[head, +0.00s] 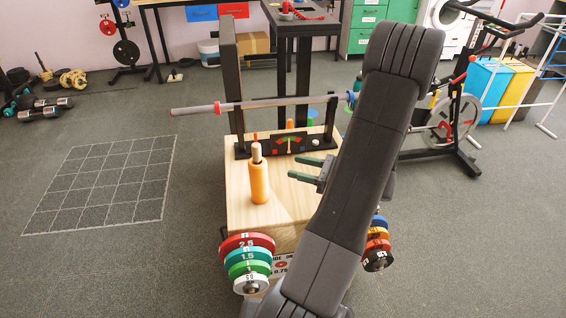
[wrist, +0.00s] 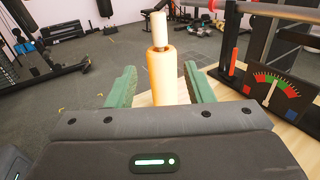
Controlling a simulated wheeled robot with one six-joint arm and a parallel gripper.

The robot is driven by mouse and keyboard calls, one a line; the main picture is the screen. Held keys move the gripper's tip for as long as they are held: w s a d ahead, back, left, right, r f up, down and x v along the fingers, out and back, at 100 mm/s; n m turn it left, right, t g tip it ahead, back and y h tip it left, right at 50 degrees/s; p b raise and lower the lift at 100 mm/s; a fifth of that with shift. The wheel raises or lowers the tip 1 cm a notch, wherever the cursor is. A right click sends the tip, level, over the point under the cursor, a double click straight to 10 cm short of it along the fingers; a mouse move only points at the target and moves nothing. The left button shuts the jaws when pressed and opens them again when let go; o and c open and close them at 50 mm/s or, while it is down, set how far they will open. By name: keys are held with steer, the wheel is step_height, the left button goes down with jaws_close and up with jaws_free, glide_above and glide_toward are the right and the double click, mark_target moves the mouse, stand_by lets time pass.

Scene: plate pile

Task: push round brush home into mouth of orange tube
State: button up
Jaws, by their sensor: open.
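The orange tube (head: 259,184) stands upright on the pale wooden table top, and it also shows in the wrist view (wrist: 162,78). The round brush (head: 256,153) sits upright in its mouth. Its pale upper part sticks out above the rim, also seen in the wrist view (wrist: 158,28); its lower part is hidden in the tube. My gripper (head: 294,166) has two green fingers, spread apart and empty. In the head view it is to the right of the tube, with a gap between. In the wrist view the tube lines up between the fingers (wrist: 160,71).
Behind the tube is a black panel with a dial gauge (head: 289,144). A horizontal bar (head: 250,104) runs above the table's back. Coloured weight discs (head: 247,260) hang at the front left. The table top (head: 240,205) around the tube is clear.

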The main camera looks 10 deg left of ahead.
mark_target(261, 158)
steer(key=shift+v, duration=1.3)
steer(key=x, duration=1.3)
steer(key=shift+a, duration=0.3)
steer(key=shift+w+a+r, duration=0.1)
steer(key=shift+a+r, duration=0.05)
steer(key=shift+r, duration=0.3)
